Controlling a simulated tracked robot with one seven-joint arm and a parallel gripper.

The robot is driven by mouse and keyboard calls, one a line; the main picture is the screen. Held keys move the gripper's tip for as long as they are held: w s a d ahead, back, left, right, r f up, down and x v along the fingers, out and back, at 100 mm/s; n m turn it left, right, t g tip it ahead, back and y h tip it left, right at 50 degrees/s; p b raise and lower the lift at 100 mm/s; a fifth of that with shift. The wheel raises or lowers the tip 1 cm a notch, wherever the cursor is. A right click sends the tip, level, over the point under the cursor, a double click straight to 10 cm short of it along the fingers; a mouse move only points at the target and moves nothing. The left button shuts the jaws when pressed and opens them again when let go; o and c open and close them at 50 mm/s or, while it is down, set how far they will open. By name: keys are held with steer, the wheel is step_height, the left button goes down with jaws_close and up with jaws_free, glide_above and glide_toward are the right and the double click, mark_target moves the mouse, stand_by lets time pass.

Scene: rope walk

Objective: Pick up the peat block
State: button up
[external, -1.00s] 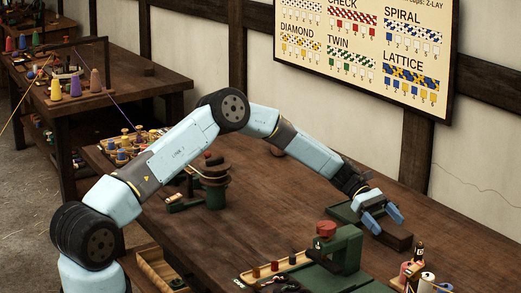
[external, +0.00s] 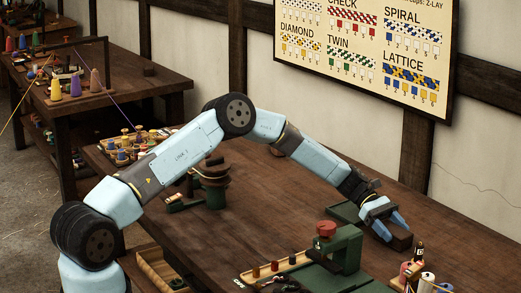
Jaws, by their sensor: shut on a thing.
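The peat block (external: 402,241) is a dark brown block on the right part of the long wooden table, just right of a shallow green tray. My gripper (external: 391,228) has pale blue fingers and is shut on the block from above. The fingers hide part of the block. I cannot tell whether its underside touches the table.
The green tray (external: 343,211) lies left of my gripper. A green clamp-like device with a red knob (external: 326,229) stands in front. Thread spools and a small bottle (external: 418,254) stand at the right front. The table behind is mostly clear.

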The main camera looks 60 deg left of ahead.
steer(key=shift+c, duration=1.3)
steer(key=shift+r, duration=0.1)
